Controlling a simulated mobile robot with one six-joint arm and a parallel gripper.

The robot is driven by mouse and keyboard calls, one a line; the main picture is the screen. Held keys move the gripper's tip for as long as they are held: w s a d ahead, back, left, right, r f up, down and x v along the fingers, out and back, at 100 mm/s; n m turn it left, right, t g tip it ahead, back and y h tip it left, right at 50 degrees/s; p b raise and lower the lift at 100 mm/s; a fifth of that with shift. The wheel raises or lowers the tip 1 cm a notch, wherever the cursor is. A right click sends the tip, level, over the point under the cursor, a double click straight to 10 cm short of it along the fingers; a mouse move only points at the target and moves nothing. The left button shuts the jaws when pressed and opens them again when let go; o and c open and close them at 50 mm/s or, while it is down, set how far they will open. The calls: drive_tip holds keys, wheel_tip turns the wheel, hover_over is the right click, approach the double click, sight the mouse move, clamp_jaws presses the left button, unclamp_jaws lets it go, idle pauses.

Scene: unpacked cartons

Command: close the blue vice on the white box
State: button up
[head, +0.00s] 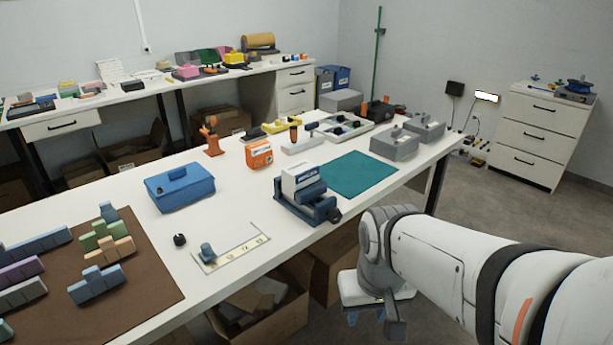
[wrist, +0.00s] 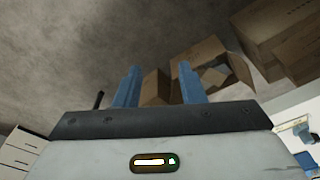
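The blue vice (head: 310,208) stands at the front edge of the white table, with a dark knob at its right end. The white box (head: 300,178) sits upright in the vice between its jaws; I cannot tell whether both jaws touch it. My gripper (head: 374,318) hangs beyond the table's front edge, to the right of and lower than the vice. In the wrist view its two blue fingers (wrist: 160,88) are apart with nothing between them. Neither vice nor white box can be made out in the wrist view.
A teal mat (head: 360,174) lies behind the vice, and a blue toolbox (head: 180,188) stands to its left. An orange box (head: 259,154) is behind. Open cartons (head: 262,312) stand on the floor under the table; cartons (wrist: 215,70) also show in the wrist view.

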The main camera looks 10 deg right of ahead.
sight(338, 218)
drive_tip(key=shift+o, duration=0.5)
drive_tip(key=shift+d, duration=0.1)
drive_tip(key=shift+o, duration=0.9)
drive_tip(key=shift+f+m, duration=0.3)
drive_tip(key=shift+o, duration=0.6)
drive_tip(key=a+f+m+y+b, duration=0.1)
drive_tip(key=f+m+y+b, duration=0.1)
drive_tip(key=w+a+f+m+g+y+b, duration=0.1)
drive_tip(key=a+f+m+y+b, duration=0.1)
drive_tip(key=m, duration=0.1)
drive_tip(key=shift+a+m, duration=0.2)
drive_tip(key=shift+m, duration=0.1)
drive_tip(key=w+m+t+y+b, duration=0.6)
drive_tip(key=w+m+y+b, duration=0.1)
drive_tip(key=w+m, duration=0.65)
drive_tip(key=w+d+r+m+t+b, duration=0.2)
drive_tip(key=w+d+m+t+b, duration=0.1)
drive_tip(key=w+d+m+t, duration=0.55)
drive_tip(key=shift+m+h, duration=0.3)
drive_tip(key=shift+m, duration=0.6)
drive_tip(key=b+x, duration=0.1)
drive_tip(key=x, duration=0.2)
drive_tip(key=b+x, duration=0.1)
drive_tip(key=x, duration=0.2)
drive_tip(key=shift+s+a+f, duration=0.2)
drive_tip(key=shift+a+f, duration=0.05)
